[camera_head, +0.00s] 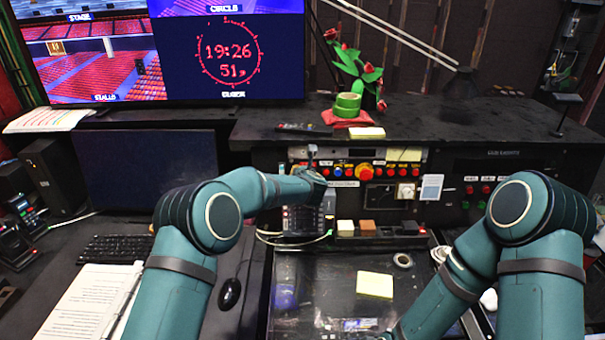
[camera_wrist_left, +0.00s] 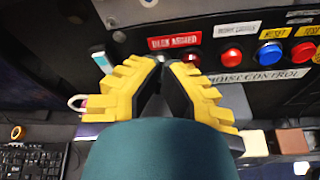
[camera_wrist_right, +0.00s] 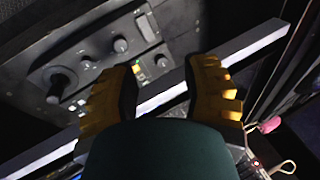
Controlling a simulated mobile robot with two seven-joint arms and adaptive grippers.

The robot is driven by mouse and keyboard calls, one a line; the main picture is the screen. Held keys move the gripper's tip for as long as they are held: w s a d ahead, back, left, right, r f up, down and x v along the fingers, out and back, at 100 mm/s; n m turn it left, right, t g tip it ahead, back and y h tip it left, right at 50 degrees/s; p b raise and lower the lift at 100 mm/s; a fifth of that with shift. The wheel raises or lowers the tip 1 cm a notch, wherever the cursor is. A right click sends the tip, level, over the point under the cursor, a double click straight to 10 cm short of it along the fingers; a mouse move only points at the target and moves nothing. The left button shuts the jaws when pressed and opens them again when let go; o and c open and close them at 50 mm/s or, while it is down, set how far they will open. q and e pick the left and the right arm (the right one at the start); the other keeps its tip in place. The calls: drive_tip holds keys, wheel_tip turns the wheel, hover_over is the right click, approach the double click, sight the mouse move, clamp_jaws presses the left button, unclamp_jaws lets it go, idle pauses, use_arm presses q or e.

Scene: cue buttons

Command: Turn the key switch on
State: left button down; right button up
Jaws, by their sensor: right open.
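The key switch cannot be made out clearly. In the left wrist view a shiny metal part (camera_wrist_left: 190,60) shows beside the fingertips, under the red "DESK ARMED" label (camera_wrist_left: 174,41). My left gripper (camera_wrist_left: 165,64) is up at the panel there, its yellow fingers drawn close together. Whether they grip the key is hidden. My right gripper (camera_wrist_right: 163,68) is open and empty in the right wrist view, tilted over a panel with black knobs (camera_wrist_right: 58,84).
Red and blue buttons (camera_wrist_left: 232,56) sit right of the left gripper. A teal-topped stick (camera_wrist_left: 100,61) rises to its left. A red mushroom button (camera_head: 365,172) is farther along the panel. A yellow note (camera_head: 375,284) lies on the desk.

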use_arm(q)
drive_tip(key=shift+d+m+y, duration=0.2)
drive_tip(key=shift+m+y, duration=0.2)
drive_tip(key=shift+m, duration=0.8)
drive_tip(key=m, duration=0.1)
drive_tip(key=m+b, duration=0.1)
drive_tip(key=m, duration=0.1)
drive_tip(key=shift+d+f+t+y, duration=0.15)
drive_tip(key=shift+f+t+y, duration=0.1)
drive_tip(key=shift+t+y, duration=0.15)
drive_tip(key=m, duration=0.1)
drive_tip(key=m+b, duration=0.1)
drive_tip(key=m, duration=0.1)
drive_tip(key=shift+d+f+t+y+b, duration=0.1)
drive_tip(key=shift+f+t+y+b, duration=0.1)
drive_tip(key=shift+t+y+b, duration=0.1)
drive_tip(key=shift+s+f+m+t+y+b, duration=0.15)
drive_tip(key=shift+m+t+b, duration=0.2)
drive_tip(key=shift+m, duration=0.6)
drive_tip(key=shift+w+m+t+y+b, duration=0.15)
drive_tip(key=shift+m+b, duration=0.25)
drive_tip(key=shift+m, duration=0.55)
drive_tip(key=shift+s, duration=0.1)
drive_tip(key=c, duration=1.1)
unclamp_jaws()
drive_tip(key=shift+c, duration=0.2)
